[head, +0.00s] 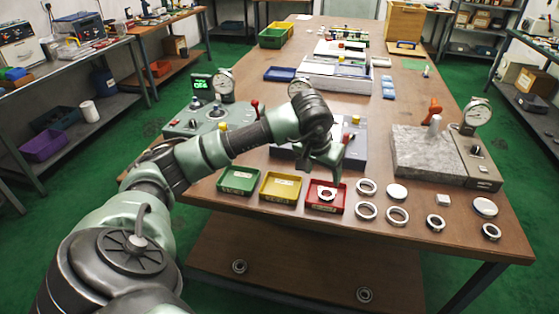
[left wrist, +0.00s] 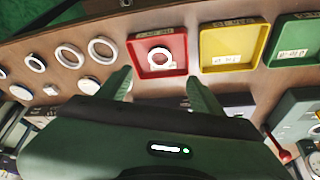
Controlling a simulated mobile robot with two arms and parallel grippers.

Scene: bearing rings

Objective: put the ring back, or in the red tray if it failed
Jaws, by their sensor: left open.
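A pale ring (head: 327,194) lies flat inside the red tray (head: 325,209) at the table's front edge. In the left wrist view the ring (left wrist: 160,57) sits within the red tray (left wrist: 142,66), apart from its walls. My left gripper (head: 330,171) is just above the tray's back side. In the left wrist view the left gripper's fingers (left wrist: 162,90) are spread with nothing between them. Several other rings (head: 366,187) lie loose on the table right of the red tray. My right gripper is in neither view.
A yellow tray (head: 279,201) and a green tray (head: 238,193) stand left of the red one.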

